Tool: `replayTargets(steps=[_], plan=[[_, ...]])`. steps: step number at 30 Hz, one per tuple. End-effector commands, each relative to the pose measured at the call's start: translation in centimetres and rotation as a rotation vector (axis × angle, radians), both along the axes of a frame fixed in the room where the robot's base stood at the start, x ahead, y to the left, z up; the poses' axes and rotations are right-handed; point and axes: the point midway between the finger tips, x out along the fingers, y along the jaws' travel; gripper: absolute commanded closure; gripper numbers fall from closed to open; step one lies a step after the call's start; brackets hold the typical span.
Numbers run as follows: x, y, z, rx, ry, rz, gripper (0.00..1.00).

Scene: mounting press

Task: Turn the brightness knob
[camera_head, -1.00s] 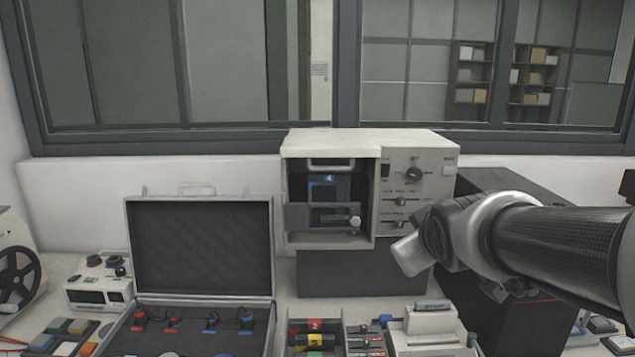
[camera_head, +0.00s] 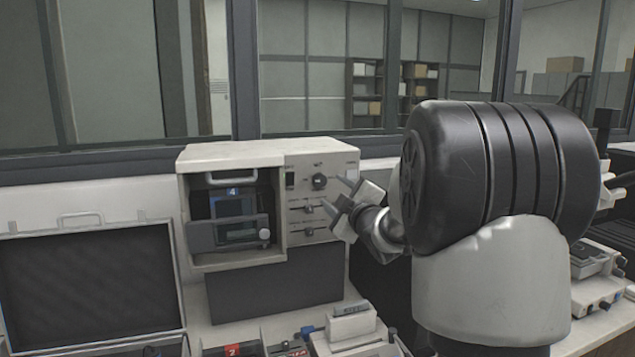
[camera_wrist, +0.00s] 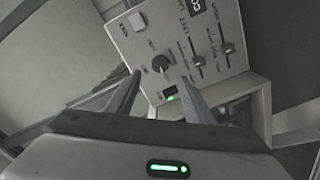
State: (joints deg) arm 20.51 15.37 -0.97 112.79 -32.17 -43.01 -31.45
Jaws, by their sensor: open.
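A dark round knob (camera_head: 319,182) sits on the upper part of the light control panel, right of the press opening. It also shows in the wrist view (camera_wrist: 160,65). No brightness label is readable. My gripper (camera_head: 335,193) is open and empty, with its fingers pointing at the panel from the right. In the wrist view my gripper's fingertips (camera_wrist: 160,78) are on either side of the line to the knob, which appears just beyond and between them. They appear apart from the knob, though the exact distance is hard to tell.
Two sliders (camera_head: 309,208) lie below the knob, and a dark switch (camera_head: 290,181) is to its left. The press (camera_head: 230,155) has an open front at left. An open case (camera_head: 90,275) and a white device (camera_head: 350,325) are on the bench below.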

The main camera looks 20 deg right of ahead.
Motion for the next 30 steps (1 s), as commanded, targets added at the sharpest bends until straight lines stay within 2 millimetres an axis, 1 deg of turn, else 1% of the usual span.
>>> replayTargets(steps=[1,6,9,13,18,26,27,29,30], plan=[[1.3,0.0,0.0,0.002,0.002,0.001,0.52],[4.9,0.1,0.0,0.002,0.002,0.001,0.52],[6.7,0.0,0.1,0.002,0.001,0.001,0.52],[8.5,0.0,0.1,0.001,0.0,0.0,0.52],[9.6,0.0,0.0,0.002,0.001,0.0,0.52],[9.7,0.0,0.0,0.002,0.001,-0.001,0.52],[9.7,0.0,0.0,0.002,0.001,-0.001,0.54],[9.7,0.0,0.0,0.002,0.001,-0.001,0.64],[9.7,0.0,0.0,0.002,0.001,-0.001,0.71]])
